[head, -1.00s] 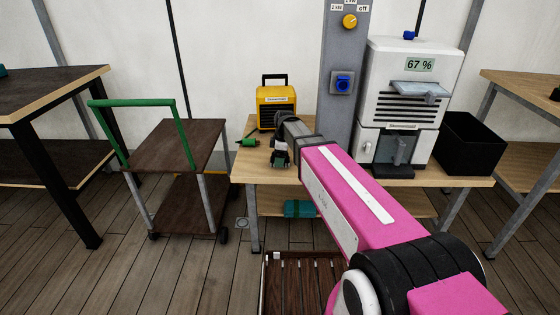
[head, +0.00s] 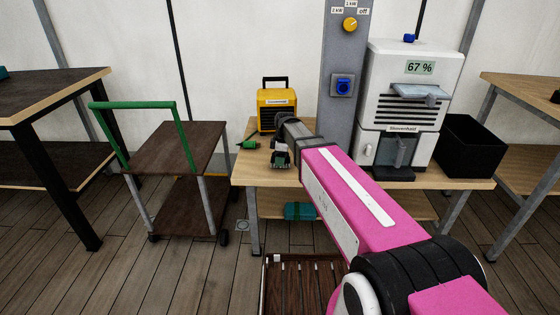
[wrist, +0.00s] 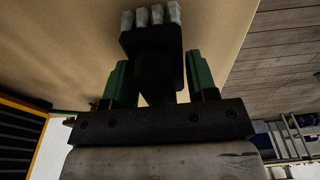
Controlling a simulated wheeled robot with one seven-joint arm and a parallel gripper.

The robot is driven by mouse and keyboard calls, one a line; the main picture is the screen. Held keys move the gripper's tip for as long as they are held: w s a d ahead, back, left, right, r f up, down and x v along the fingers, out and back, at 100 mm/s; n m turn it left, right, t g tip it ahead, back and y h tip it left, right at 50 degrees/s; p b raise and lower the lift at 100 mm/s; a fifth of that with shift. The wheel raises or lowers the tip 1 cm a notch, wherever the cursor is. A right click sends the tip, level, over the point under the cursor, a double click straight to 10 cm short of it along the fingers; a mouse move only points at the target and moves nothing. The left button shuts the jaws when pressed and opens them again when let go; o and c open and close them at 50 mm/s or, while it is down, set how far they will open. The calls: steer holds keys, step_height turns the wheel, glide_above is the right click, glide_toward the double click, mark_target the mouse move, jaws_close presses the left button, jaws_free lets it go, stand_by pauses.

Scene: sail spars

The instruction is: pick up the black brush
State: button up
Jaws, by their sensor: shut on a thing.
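The black brush (wrist: 152,42) shows in the wrist view, with a dark handle, a black block and a row of pale bristle tufts pointing away from me. My gripper (wrist: 160,78) has its two green-padded fingers on either side of the handle and is shut on it. In the head view my gripper (head: 281,160) is over the left part of the wooden bench (head: 262,177). The brush is small and mostly hidden there. I cannot tell whether it touches the bench top.
A yellow heater (head: 276,108) stands behind my gripper, with a green-and-black object (head: 247,144) to the left. A grey post (head: 345,105), a white machine (head: 405,115) and a black bin (head: 470,146) are to the right. A trolley (head: 175,145) stands left of the bench.

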steer(key=r, duration=0.2)
steer(key=s+a+r, duration=0.1)
steer(key=r, duration=0.1)
steer(key=s+a+r, duration=0.6)
steer(key=s+a, duration=0.1)
steer(key=d+r+m, duration=0.3)
steer(key=d+m, duration=0.5)
steer(key=d, duration=0.5)
steer(key=d+r+m+t+h, duration=0.1)
steer(key=d+r+m, duration=0.3)
steer(key=d+m, duration=0.5)
steer(key=d, duration=0.5)
steer(key=shift+s+d+m, duration=0.15)
steer(key=shift+m, duration=0.15)
